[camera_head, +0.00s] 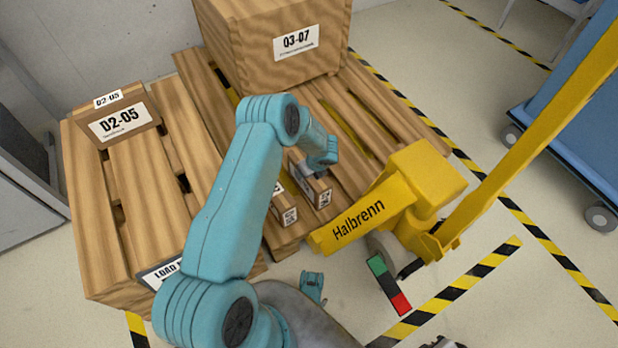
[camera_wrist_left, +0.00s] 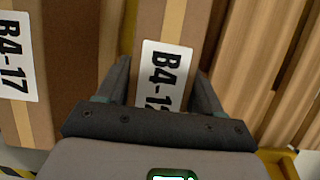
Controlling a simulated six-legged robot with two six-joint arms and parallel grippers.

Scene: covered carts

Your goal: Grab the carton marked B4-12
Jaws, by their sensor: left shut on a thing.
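The carton marked B4-12 (camera_wrist_left: 166,65) is between the fingers of my left gripper (camera_wrist_left: 162,80) in the left wrist view. Its white label reads B4-1, with the last digit partly cut off by the gripper. My left gripper is shut on this carton, one finger on each side. In the head view the left gripper (camera_head: 302,165) is at the back end of a small brown carton (camera_head: 321,193) on the pallet. A second carton, marked B4-17 (camera_wrist_left: 45,75), stands beside it at the left of the wrist view.
A large box marked Q3-07 (camera_head: 262,58) stands at the back of the wooden pallet (camera_head: 385,108). A box marked D2-05 (camera_head: 127,118) is at left. A yellow Halbrenn-marked structure (camera_head: 430,182) stands close at right. A blue cart (camera_head: 575,125) is farther right.

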